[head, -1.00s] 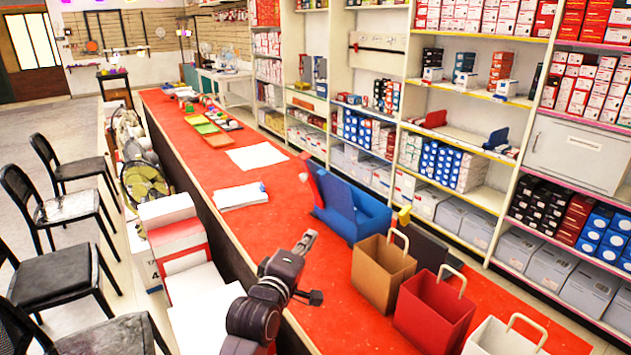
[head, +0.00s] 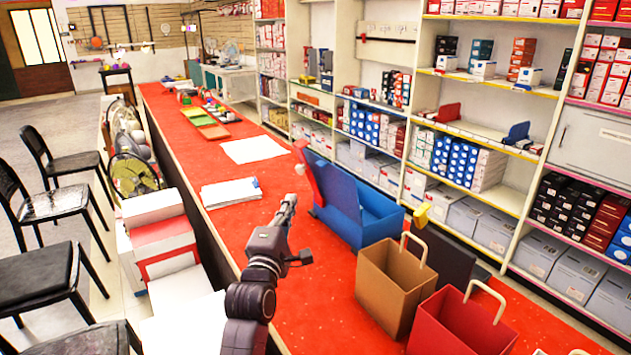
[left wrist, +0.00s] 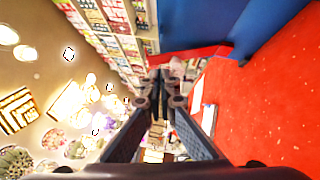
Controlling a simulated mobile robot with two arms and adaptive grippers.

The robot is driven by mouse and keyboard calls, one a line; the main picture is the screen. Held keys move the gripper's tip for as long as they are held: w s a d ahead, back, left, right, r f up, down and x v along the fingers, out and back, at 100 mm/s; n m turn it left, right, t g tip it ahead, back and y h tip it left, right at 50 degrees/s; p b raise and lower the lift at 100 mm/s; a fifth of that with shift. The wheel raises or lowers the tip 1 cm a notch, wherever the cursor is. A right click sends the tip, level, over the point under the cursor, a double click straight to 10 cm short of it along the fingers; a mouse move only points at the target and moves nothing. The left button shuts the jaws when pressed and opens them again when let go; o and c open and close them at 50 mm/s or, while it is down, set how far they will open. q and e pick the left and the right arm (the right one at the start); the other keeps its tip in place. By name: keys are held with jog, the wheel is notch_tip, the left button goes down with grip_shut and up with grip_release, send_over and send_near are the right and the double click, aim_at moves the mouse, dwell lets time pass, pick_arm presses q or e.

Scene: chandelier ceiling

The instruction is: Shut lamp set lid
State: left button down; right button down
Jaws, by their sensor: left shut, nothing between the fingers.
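The lamp set is a blue box (head: 376,222) on the red counter, with its blue lid (head: 335,187) standing raised on its left side. A red panel (head: 307,172) is at the lid's left edge. In the left wrist view, blue and red surfaces (left wrist: 262,22) fill the upper right. My left gripper (head: 290,200) is shut and empty, close in front of the lid and to its left; I cannot tell whether it touches. It also shows in the left wrist view (left wrist: 160,78). My right gripper is not in view.
A brown paper bag (head: 390,290) and a red bag (head: 455,325) stand right of my left arm. A small yellow thing (head: 422,214) is behind the brown bag. Papers (head: 230,192) lie left of the box. Shelves stand behind the counter (head: 315,310); stools are at left.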

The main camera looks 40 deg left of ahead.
pick_arm(q)
jog(key=p, duration=0.2)
send_near(316, 164)
jog(key=w+a, duration=0.2)
jog(key=a, duration=0.2)
jog(key=w, duration=0.1)
jog(key=w+d+r, duration=0.1)
jog(key=w, duration=0.1)
jog(key=shift+d, duration=0.1)
jog(key=shift+p, duration=0.3)
